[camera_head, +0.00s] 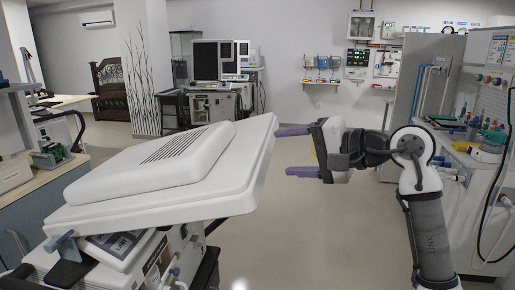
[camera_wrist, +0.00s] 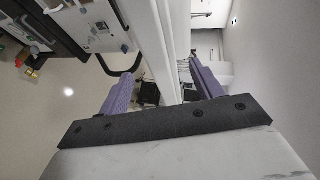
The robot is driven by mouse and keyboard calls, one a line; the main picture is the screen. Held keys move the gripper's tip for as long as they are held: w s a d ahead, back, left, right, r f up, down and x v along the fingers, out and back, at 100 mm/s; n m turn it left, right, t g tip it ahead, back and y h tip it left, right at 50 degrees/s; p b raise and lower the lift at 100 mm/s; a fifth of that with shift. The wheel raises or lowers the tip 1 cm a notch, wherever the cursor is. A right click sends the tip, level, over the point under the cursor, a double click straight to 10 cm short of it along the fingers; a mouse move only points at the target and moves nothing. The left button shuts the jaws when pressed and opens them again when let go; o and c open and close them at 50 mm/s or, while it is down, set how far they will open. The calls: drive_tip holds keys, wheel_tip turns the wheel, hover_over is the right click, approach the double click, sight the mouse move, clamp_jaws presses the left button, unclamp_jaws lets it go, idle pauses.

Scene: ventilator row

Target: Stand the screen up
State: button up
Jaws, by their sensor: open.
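The screen (camera_head: 160,172) is a large white panel with its vented back facing up. It lies tilted, close to flat, on top of a ventilator (camera_head: 125,246) at the left front. My gripper (camera_head: 283,151) is open at the screen's right edge, with its purple fingers pointing left. In the wrist view, the white edge of the screen (camera_wrist: 162,40) runs between the two spread fingers (camera_wrist: 160,75). I see a gap to the left finger; whether the right finger touches is unclear. The screen's display face is hidden.
Other ventilator equipment (camera_head: 212,85) stands at the back. A workbench (camera_head: 60,180) is at the left. A white counter with bottles (camera_head: 485,150) is at the right, beside my arm. The floor (camera_head: 300,230) between the ventilator and my arm is clear.

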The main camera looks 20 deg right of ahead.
sight(267, 153)
drive_tip(key=p+x, duration=0.2)
drive_tip(key=x, duration=0.6)
drive_tip(key=shift+w+a, duration=0.2)
drive_tip(key=shift+w, duration=0.05)
